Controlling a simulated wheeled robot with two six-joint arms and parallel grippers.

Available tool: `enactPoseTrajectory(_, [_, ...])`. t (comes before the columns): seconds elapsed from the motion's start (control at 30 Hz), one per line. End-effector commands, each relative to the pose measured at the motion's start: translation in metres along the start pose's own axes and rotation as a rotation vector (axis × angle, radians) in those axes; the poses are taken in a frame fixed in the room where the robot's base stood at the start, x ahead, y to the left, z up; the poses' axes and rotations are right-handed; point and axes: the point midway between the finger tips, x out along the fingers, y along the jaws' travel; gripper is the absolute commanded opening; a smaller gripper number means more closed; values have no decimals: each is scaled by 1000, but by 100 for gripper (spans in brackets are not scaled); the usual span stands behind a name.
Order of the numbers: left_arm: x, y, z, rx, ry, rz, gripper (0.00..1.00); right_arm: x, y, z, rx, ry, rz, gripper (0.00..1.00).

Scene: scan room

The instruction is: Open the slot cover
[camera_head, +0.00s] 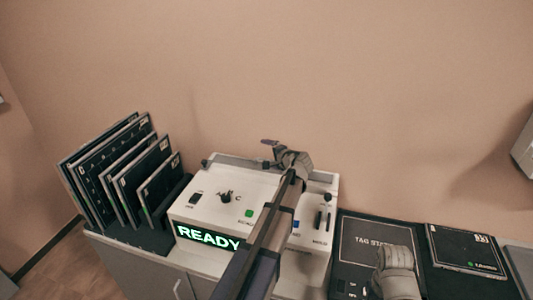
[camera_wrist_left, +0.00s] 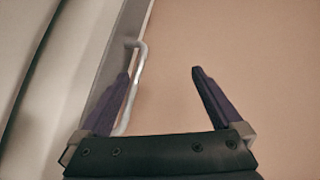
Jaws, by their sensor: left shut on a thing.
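A white scanner box (camera_head: 230,195) with a lit green READY display (camera_head: 208,237) stands on the cabinet. A grey strip that looks like the slot cover (camera_head: 232,160) runs along the back of its top. My left gripper (camera_head: 268,153) is at the back edge of the box, over this strip. The handle lies along the inner side of the left finger, beside a grey edge. My arm hides part of the box top. My right gripper's jaws are out of view.
Several dark panels (camera_head: 120,170) stand in a rack (camera_head: 135,236) left of the box. Right of it lie a dark tag station (camera_head: 372,240) and a flat dark panel (camera_head: 466,250). A grey part of my right arm is over the station. The wall is close behind.

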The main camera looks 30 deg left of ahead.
Motion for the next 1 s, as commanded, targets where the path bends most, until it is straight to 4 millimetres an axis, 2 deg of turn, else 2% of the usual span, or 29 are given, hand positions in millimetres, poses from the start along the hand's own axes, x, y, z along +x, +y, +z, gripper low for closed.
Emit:
enactPoseTrajectory(0.03, [-5,-8,-7,9,18,-20,55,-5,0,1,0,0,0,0])
enactPoseTrajectory(0.23, [-16,-4,-6,11,19,-20,55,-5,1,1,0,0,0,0])
enactPoseTrajectory(0.27, [-18,-3,-6,10,19,-20,47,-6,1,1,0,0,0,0])
enactPoseTrajectory(0.3, [-20,-2,-6,10,19,-20,24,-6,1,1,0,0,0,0])
enactPoseTrajectory(1.0, [-63,13,0,10,10,-15,24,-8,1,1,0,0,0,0])
